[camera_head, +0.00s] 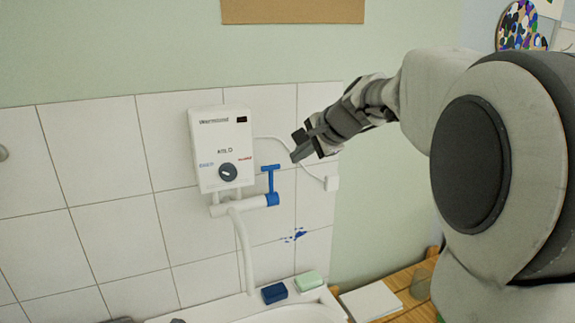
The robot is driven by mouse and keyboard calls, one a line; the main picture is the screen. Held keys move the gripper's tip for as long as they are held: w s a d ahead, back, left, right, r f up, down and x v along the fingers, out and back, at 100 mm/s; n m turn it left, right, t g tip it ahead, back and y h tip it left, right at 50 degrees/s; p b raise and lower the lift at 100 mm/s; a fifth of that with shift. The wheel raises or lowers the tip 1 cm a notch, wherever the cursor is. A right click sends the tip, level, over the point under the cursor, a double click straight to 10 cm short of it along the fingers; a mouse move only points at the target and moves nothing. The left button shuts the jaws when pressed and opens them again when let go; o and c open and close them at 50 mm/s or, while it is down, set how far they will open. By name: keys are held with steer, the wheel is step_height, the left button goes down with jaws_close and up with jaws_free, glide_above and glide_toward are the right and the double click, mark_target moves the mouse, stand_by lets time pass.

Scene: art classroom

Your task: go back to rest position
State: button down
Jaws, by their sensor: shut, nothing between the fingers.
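My gripper (301,146) is at the end of my arm, which reaches in from the right in the head view. It is shut and empty, in front of the tiled wall. It appears just right of a white water heater (207,158) with a dark dial (228,172) and a small dark display. Below the gripper is a blue T-shaped valve handle (271,177) on the white pipe under the heater. The gap between the gripper and the wall cannot be judged.
A white sink (300,314) stands below, with a blue sponge (274,293) and a pale green soap-like block (308,281) on its rim. A wooden table (398,281) holding a white sheet (370,301) and a glass jar (421,284) is at lower right.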

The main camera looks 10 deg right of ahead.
steer(key=s+a+f+n+g+h, duration=0.15)
steer(key=s+n, duration=0.25)
steer(key=s, duration=0.6)
steer(key=s+a+f+n+g, duration=0.1)
steer(key=s+a+f+n, duration=0.15)
steer(key=s, duration=0.75)
steer(key=s+f+n+h, duration=0.1)
steer(key=s+f+n, duration=0.2)
steer(key=s, duration=0.3)
steer(key=s+d+f+n+g+h, duration=0.1)
steer(key=s+f+n, duration=0.3)
steer(key=s, duration=0.2)
steer(key=shift+s+d+f, duration=0.25)
steer(key=shift+h, duration=0.25)
